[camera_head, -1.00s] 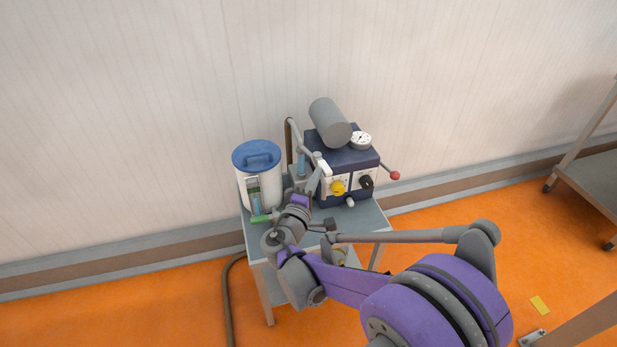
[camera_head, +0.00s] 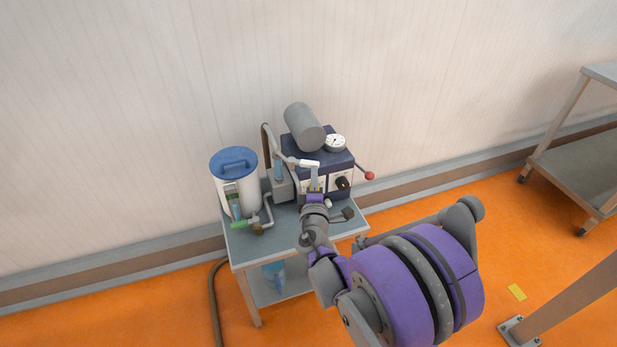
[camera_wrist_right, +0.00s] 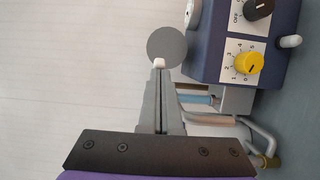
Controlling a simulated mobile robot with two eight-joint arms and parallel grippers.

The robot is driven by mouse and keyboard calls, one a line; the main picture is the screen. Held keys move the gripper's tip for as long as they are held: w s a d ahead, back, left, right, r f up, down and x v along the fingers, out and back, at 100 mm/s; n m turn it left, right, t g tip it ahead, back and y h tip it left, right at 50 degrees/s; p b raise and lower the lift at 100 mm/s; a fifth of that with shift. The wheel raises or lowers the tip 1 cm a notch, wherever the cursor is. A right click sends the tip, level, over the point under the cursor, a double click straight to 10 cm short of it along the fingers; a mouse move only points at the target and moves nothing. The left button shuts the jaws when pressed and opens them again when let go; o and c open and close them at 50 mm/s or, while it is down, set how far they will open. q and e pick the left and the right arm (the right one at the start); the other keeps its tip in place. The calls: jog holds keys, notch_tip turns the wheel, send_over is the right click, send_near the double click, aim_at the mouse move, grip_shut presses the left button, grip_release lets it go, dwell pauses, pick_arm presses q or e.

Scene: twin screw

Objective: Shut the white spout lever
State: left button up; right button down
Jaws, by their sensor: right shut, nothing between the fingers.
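The white spout lever (camera_head: 308,163) is at the end of the thin spout pipe, in front of the dark blue machine (camera_head: 318,153), and lies nearly sideways, pointing right. My right gripper (camera_head: 315,178) is shut and empty, just below the lever in the head view. In the right wrist view, my shut fingertips (camera_wrist_right: 159,72) end at a small white piece (camera_wrist_right: 159,63), which looks like the lever's end. I cannot tell whether they touch. My left gripper is not in view.
A white canister with a blue lid (camera_head: 234,162) stands left on the grey table (camera_head: 290,238). A red-knobbed handle (camera_head: 369,175) sticks out right. A yellow dial (camera_wrist_right: 248,63) shows in the wrist view. A grey cart (camera_head: 580,165) is at far right.

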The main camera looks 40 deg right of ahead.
pick_arm(q)
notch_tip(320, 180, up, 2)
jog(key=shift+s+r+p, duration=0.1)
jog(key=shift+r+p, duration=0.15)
jog(key=shift+p, duration=0.7)
pick_arm(e)
jog(key=d, duration=0.1)
jog(key=w+d, duration=0.1)
jog(key=d, duration=0.1)
jog(key=w+d, duration=0.1)
jog(key=shift+d, duration=0.3)
jog(key=shift+d+r, duration=0.1)
jog(key=shift+r, duration=0.05)
